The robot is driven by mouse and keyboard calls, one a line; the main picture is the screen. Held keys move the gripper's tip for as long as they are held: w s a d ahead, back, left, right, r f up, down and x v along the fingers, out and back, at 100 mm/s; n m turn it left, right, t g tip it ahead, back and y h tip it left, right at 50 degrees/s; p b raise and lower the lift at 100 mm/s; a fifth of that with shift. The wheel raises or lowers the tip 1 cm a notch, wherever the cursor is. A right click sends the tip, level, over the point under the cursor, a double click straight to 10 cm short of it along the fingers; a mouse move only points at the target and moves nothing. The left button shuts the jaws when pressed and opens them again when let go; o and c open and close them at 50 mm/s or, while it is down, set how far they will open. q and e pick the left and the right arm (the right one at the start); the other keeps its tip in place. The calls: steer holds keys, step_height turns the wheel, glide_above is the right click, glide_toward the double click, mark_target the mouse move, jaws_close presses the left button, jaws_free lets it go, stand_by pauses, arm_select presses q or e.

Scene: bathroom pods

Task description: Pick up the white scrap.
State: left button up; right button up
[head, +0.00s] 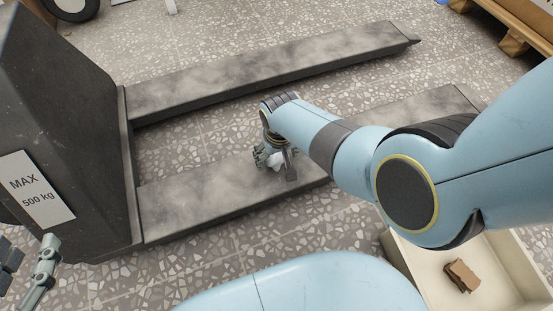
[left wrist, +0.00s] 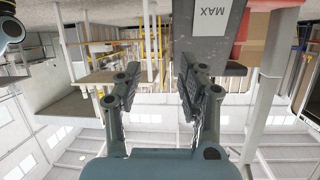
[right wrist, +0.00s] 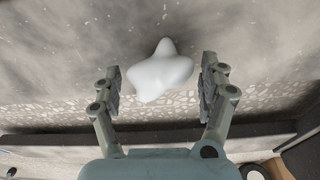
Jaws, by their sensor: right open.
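The white scrap (right wrist: 158,72) is a small, lumpy, star-like piece. In the head view the scrap (head: 275,160) shows on the near fork of a dark pallet jack, partly hidden by my right gripper (head: 274,164). In the right wrist view my right gripper (right wrist: 160,85) is open, with one finger on each side of the scrap and a gap at both sides. My left gripper (head: 28,262) is at the lower left of the head view, away from the scrap. In the left wrist view my left gripper (left wrist: 160,80) is open and empty.
The pallet jack's near fork (head: 185,205) and far fork (head: 280,65) lie low over a speckled floor (head: 190,135). Its upright body (head: 70,130) stands at the left. A cream bin (head: 420,262) with a brown scrap (head: 461,276) is at the lower right. A wooden pallet (head: 514,42) is at the top right.

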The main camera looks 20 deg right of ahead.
arm_select(q)
steer(key=shift+w+d+r+t, duration=0.1)
steer(key=shift+w+r+t, duration=0.3)
steer(key=shift+r, duration=0.2)
steer(key=shift+w+d+r+t, duration=0.1)
steer(key=shift+w+r+t, duration=0.3)
steer(key=shift+r, duration=0.2)
arm_select(e)
steer(key=shift+w+f, duration=0.1)
steer(key=shift+f, duration=0.25)
steer(key=c, duration=1.1)
steer(key=shift+r, duration=0.15)
